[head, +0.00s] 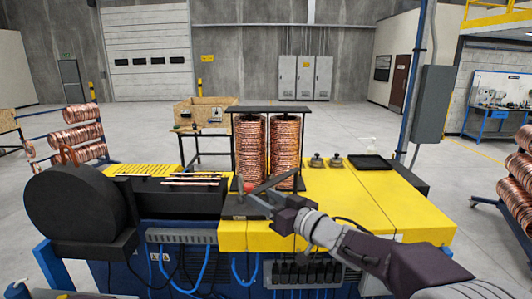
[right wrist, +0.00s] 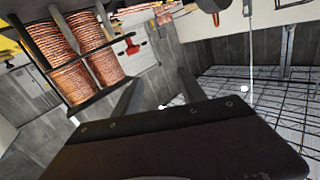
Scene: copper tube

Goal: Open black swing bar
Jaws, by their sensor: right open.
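Two upright copper tube coils (head: 250,147) stand on the yellow machine between a black top plate (head: 265,109) and a dark base. I cannot tell for sure which is the swing bar. A small red part (head: 247,186) sits low in front of the coils. My right gripper (head: 254,193) is low in front of the coils, its fingers (right wrist: 158,90) apart with nothing visible between them. My left gripper is out of view.
A black drum (head: 75,205) and a rack with copper tubes (head: 190,181) lie left of the coils. Two small knobbed items (head: 326,161) and a black tray (head: 370,162) stand to the right. The yellow top (head: 350,205) is mostly clear there.

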